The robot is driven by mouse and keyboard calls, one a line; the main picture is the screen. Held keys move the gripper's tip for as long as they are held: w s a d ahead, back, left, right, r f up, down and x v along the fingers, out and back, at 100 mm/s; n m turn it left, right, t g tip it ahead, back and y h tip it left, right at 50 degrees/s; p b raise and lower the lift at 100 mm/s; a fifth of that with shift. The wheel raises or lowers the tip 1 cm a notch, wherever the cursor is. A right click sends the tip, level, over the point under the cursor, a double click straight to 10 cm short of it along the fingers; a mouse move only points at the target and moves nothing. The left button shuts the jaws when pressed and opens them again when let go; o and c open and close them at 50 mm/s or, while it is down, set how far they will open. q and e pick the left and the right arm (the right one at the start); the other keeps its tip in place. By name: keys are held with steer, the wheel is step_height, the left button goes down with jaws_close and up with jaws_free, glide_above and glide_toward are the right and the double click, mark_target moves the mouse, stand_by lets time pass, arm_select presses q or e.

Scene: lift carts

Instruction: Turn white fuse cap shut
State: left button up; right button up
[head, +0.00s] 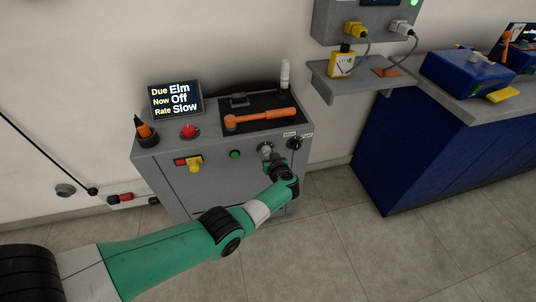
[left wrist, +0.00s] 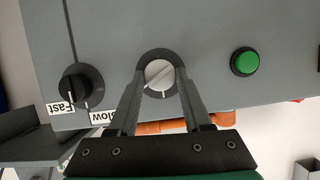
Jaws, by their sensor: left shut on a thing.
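The white fuse cap (head: 265,148) sits on the front of the grey cabinet (head: 215,183), between the green button and the black knob. In the left wrist view the cap (left wrist: 159,75) is a pale round disc in a dark ring, with a diagonal line across its face and a small white mark at the ring's edge. My left gripper (head: 269,156) is at the cap, and its fingers (left wrist: 161,82) are shut on the cap from both sides. My arm partly hides the cabinet front in the head view. My right gripper is not in view.
A green button (head: 235,154) and a black knob (head: 295,143) with Fast and Slow labels flank the cap. A yellow switch (head: 194,163) is further left.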

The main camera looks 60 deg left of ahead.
arm_select(q)
jaws_close()
steer(key=n+p, duration=0.1)
steer(key=t+p, duration=0.1)
steer(key=p, duration=0.1)
steer(key=shift+s+r+n, duration=0.15)
steer(key=shift+r+n, duration=0.05)
steer(key=shift+n, duration=0.2)
steer(key=shift+n+t+h+p, duration=0.3)
steer(key=shift+n+t+p, duration=0.15)
steer(key=shift+p, duration=0.35)
steer(key=shift+s+f+n+t+p, duration=0.1)
steer(key=shift+f+n+t+p, duration=0.15)
steer(key=shift+n+t, duration=0.35)
steer(key=shift+s+f+n+t, duration=0.1)
steer(key=shift+n+t, duration=0.35)
steer(key=shift+n, duration=0.6)
steer(key=shift+a+f+n+t+b, duration=0.1)
steer(key=shift+n+t+b, duration=0.55)
steer(key=shift+n, duration=0.55)
